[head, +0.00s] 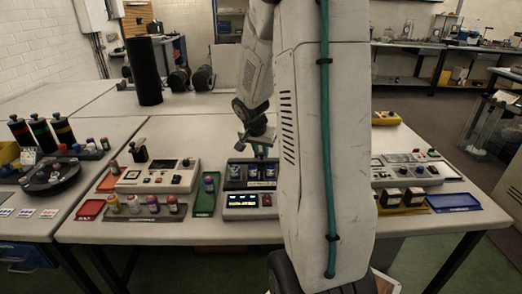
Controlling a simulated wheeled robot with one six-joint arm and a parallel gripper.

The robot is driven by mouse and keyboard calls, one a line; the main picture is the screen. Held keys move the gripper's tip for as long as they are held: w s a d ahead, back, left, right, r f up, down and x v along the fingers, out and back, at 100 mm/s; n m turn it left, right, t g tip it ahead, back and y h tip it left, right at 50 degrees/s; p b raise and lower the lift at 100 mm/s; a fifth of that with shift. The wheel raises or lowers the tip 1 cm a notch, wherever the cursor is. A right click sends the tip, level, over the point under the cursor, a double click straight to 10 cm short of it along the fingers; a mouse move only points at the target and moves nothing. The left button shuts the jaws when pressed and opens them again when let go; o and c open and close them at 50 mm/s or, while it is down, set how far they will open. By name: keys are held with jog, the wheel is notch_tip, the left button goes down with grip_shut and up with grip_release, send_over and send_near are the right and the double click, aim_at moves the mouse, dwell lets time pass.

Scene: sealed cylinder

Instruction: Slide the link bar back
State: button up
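My gripper (259,146) hangs at the end of my arm above the middle of the white table, over a small dark station (236,183) with blue and white cylindrical parts. It is small and partly hidden by my arm, so I cannot tell whether its fingers are open or shut, or whether it touches anything. I cannot make out the link bar; my large arm link hides the area just right of the station.
Left of the station are a green tray (205,204), a grey instrument box (157,178) and a rack of small bottles (146,208). A tall black cylinder (144,72) stands behind. At right are another instrument box (405,172) and a blue tray (454,202). The table's front edge is close.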

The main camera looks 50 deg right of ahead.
grip_shut()
jog(key=w+d, duration=0.3)
jog(key=d, duration=0.1)
jog(key=shift+w+d, duration=0.15)
jog(key=shift+w, duration=0.25)
jog(key=shift+w+d+r, duration=0.1)
jog(key=shift+w+d, duration=0.15)
jog(key=o, duration=0.8)
grip_release()
jog(key=shift+d, duration=0.1)
jog(key=v, duration=0.7)
jog(key=shift+r, duration=0.3)
